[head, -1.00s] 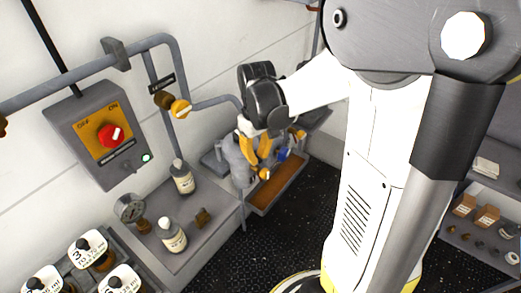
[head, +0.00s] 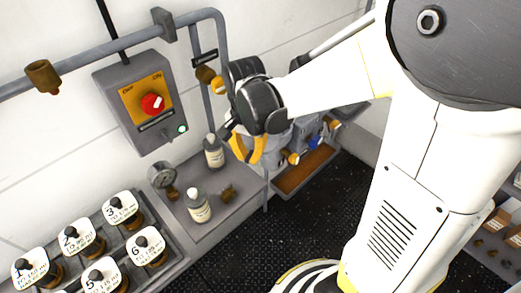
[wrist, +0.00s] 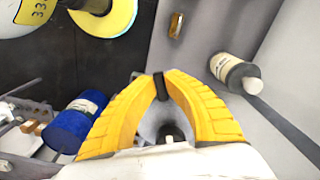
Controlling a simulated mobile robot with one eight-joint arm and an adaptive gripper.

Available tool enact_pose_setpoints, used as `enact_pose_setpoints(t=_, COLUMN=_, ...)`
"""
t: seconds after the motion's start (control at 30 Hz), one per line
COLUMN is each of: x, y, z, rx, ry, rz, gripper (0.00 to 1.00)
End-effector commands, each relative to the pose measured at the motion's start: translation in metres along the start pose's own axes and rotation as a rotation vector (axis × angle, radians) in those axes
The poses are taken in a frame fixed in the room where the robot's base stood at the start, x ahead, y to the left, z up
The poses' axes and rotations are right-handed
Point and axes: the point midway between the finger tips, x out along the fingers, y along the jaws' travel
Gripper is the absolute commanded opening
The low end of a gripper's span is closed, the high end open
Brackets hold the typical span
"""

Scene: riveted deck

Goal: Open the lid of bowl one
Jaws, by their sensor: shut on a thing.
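Bowl one's white lid (head: 30,268), marked 1 and with a black knob, sits in the rack at the lower left of the head view. It covers its brown bowl, which shows only in part. My gripper (head: 245,152) is well to the right of it and higher in the picture, by the grey bench. In the wrist view, my gripper's yellow fingers (wrist: 160,90) meet on a small dark thing (wrist: 159,87). I cannot tell what that thing is.
Lids 2 (head: 77,236), 3 (head: 121,208), 5 (head: 101,275) and 6 (head: 148,246) stand close beside lid one. Bottles (head: 199,206) and a gauge (head: 162,176) stand on the grey bench between. A switch box (head: 145,103) and pipe (head: 110,66) are on the wall.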

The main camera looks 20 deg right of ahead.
Motion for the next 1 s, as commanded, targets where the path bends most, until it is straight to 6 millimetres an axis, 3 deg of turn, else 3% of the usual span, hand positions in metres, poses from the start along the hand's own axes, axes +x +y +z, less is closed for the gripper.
enact_pose_setpoints(t=0.4, x=0.001, y=-0.035, z=0.009, rx=0.248, ry=0.0, rz=0.0, gripper=0.0)
enact_pose_setpoints(t=1.0, x=0.001, y=-0.043, z=0.009, rx=0.309, ry=0.0, rz=0.0, gripper=0.0)
